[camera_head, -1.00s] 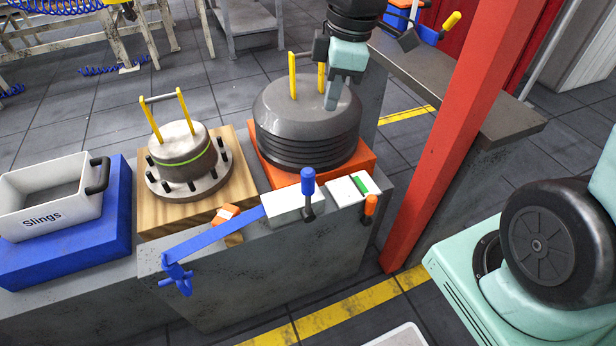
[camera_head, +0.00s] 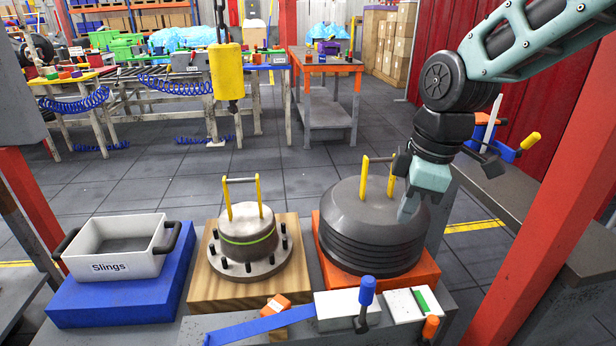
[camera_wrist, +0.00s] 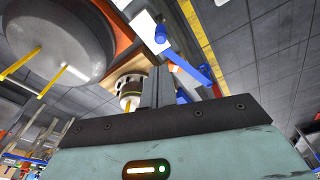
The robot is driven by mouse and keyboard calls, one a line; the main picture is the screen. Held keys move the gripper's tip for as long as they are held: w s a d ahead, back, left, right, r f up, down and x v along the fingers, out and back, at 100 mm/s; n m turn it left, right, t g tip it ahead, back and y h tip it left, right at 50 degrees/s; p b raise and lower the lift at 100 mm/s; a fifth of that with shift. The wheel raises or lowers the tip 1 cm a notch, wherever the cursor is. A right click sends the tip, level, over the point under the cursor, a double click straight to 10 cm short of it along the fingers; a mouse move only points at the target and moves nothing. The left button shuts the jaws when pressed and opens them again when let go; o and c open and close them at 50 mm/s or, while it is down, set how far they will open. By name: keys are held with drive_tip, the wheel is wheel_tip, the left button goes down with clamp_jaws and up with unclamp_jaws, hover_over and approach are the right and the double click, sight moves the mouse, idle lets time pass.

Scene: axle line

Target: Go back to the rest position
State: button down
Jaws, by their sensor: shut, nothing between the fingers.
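My gripper (camera_head: 407,212) is shut and empty. In the head view it hangs at the right side of the large dark grey domed part (camera_head: 345,238), in front of part of it; I cannot tell whether they touch. That domed part has a yellow-posted handle on top and sits on an orange base. In the wrist view the domed part (camera_wrist: 55,45) fills the upper left, and my shut fingers (camera_wrist: 158,88) point away from the camera.
A flanged hub (camera_head: 250,240) with a yellow-posted handle stands on a wooden board. A white Slings bin (camera_head: 115,265) sits on a blue block. A blue-handled tool (camera_head: 366,292) stands at the front. A red post (camera_head: 540,190) rises at right. A yellow hoist body (camera_head: 228,72) hangs behind.

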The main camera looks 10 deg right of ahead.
drive_tip(key=s+a+m+g+p, duration=0.1)
drive_tip(key=s+a+m+p, duration=0.2)
drive_tip(key=s, duration=1.5)
drive_tip(key=a+m, duration=0.2)
drive_tip(key=a, duration=0.3)
drive_tip(key=shift+r+m+h+p, duration=0.25)
drive_tip(key=shift+m+h+p, duration=0.15)
